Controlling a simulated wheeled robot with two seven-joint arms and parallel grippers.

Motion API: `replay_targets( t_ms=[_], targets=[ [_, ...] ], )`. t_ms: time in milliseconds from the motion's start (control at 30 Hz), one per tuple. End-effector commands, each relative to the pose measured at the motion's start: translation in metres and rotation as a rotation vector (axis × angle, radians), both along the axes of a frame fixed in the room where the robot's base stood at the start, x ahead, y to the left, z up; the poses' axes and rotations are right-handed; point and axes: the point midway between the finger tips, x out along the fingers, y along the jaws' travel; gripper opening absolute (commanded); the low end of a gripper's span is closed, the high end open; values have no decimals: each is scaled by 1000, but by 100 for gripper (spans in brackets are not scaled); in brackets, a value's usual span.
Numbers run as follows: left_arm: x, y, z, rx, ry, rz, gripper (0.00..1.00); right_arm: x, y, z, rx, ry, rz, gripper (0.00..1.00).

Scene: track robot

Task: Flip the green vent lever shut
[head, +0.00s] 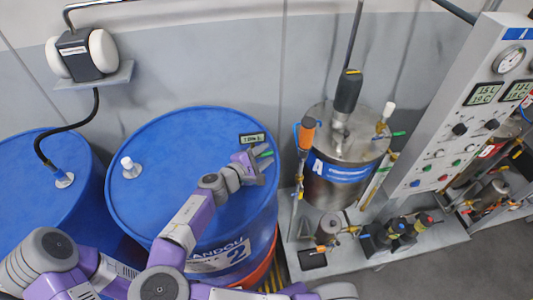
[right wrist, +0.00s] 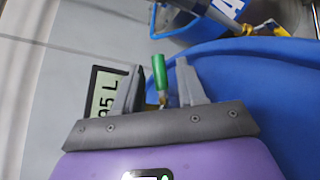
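A green lever handle (head: 266,153) stands on the right part of the blue drum's top (head: 180,135). In the right wrist view the green handle (right wrist: 160,72) sits on a brass-coloured stem, between the two finger tips. My right gripper (head: 256,163) is at this handle; in its wrist view the right gripper's fingers (right wrist: 160,85) are apart, with the handle nearer the right finger. I cannot tell whether a finger touches it. The stem's foot is hidden by the gripper. Another green lever (head: 399,133) is on the steel tank (head: 345,145). My left gripper is out of view.
A small display (head: 253,139) is just behind the right gripper; it also shows in the wrist view (right wrist: 104,92), partly covered by the left finger. A white cap (head: 130,167) is on the drum's left part. A control panel (head: 470,110) stands at right.

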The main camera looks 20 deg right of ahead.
Motion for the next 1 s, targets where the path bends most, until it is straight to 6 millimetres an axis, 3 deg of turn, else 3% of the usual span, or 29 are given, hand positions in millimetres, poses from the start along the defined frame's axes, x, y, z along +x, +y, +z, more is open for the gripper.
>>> replay_targets(
  t_ms=[167,433,700,1000],
  targets=[
    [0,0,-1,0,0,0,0,6,-13,-4,-1,2,-1,40],
    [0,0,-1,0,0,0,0,6,-14,-4,0,1,0,40],
    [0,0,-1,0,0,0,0,6,-14,-4,0,1,0,0],
    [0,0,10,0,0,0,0,6,-15,-5,101,-23,-1,0]
  ],
)
